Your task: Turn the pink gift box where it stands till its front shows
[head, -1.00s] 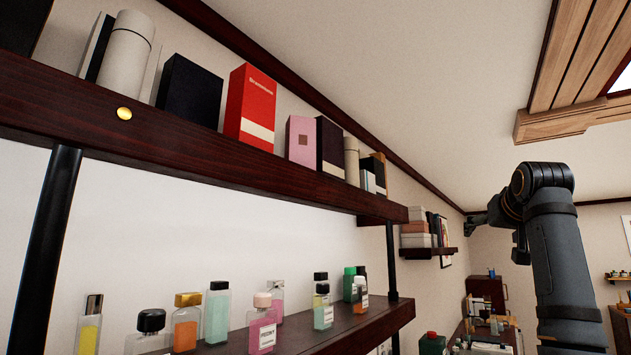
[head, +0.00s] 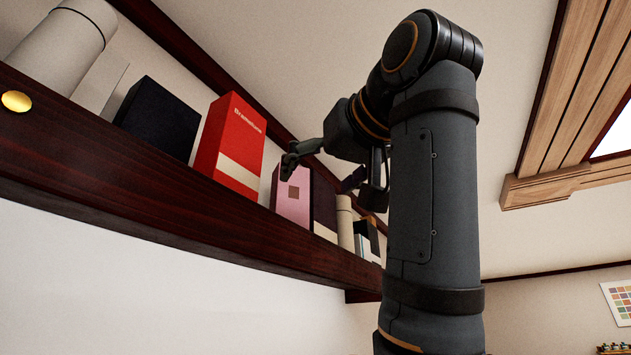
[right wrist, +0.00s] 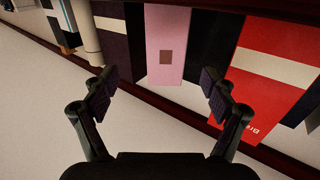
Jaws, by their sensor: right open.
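The pink gift box (head: 292,206) stands upright on the high dark wood shelf (head: 190,203), between a red box and a dark box with a pale lower part. A pink face with a small brown square shows; I cannot tell if that is its front. In the right wrist view the pink box (right wrist: 167,38) appears between and beyond the fingers, its picture upside down. My right gripper (head: 318,174) is open and empty, in front of the box near its upper part. In the right wrist view its fingers (right wrist: 158,80) look apart from the box. My left gripper is out of view.
The red box (head: 231,142) stands left of the pink box and the dark box (head: 324,203) close on its right. A black box (head: 158,120) and a white cylinder (head: 64,45) stand farther left. Free air lies in front of the shelf.

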